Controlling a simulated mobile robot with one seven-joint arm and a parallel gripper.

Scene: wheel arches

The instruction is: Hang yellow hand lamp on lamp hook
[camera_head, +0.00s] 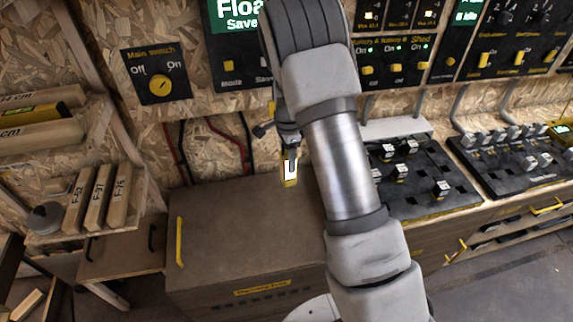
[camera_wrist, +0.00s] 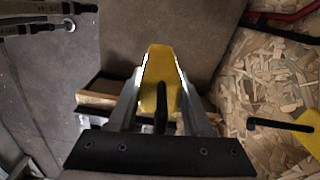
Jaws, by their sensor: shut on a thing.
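The yellow hand lamp (camera_head: 291,173) hangs below my gripper (camera_head: 288,146) in the head view, its pale light strip facing the camera. In the wrist view the lamp's yellow body (camera_wrist: 159,70) sits between the two fingers of my gripper (camera_wrist: 160,98), which is shut on it. A black peg on a yellow plate (camera_wrist: 302,130), seemingly the lamp hook, sticks out from the chipboard wall at the right of the wrist view. It is apart from the lamp there. In the head view a dark peg (camera_head: 262,130) shows just left of my gripper; my arm hides part of that area.
A brown chest (camera_head: 230,225) stands below the lamp. The main switch panel (camera_head: 156,75) is on the wall at left, with red and black cables (camera_head: 226,133) near the lamp. Black control panels (camera_head: 420,178) lie on the bench at right. Labelled blocks (camera_head: 97,195) stand on the left shelf.

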